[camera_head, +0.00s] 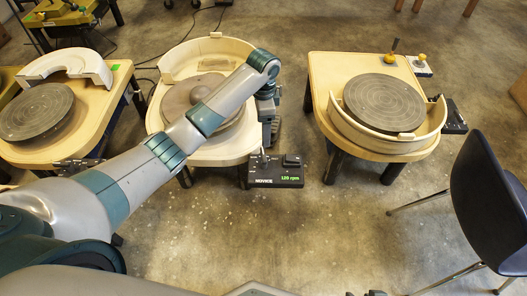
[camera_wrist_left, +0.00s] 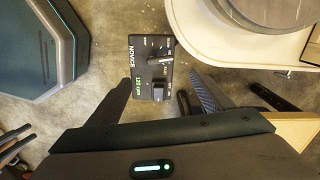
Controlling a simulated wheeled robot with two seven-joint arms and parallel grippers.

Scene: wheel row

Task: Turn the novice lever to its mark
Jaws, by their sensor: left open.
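The black box marked NOVICE (camera_head: 276,175) hangs beside the front right edge of the middle wheel table, with a green rpm readout. Its small lever (camera_head: 264,157) stands at its upper left. In the left wrist view the box (camera_wrist_left: 139,70) lies between and beyond the finger lines, and the lever (camera_wrist_left: 160,56) shows with a dark handle. Small print around it is too blurred to read, so I cannot tell which print is the mark. My left gripper (camera_wrist_left: 160,80) is open, its fingers apart, above the box and not visibly touching the lever. In the head view my arm's end partly hides the table edge.
The middle wheel table (camera_head: 215,155) stands behind the box. Another wheel table (camera_head: 325,75) is to the right, and one (camera_head: 75,152) to the left. A dark blue chair (camera_head: 490,200) stands at right. Floor in front of the box is clear. Dark tips (camera_head: 376,293) show at the bottom edge, possibly my right gripper.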

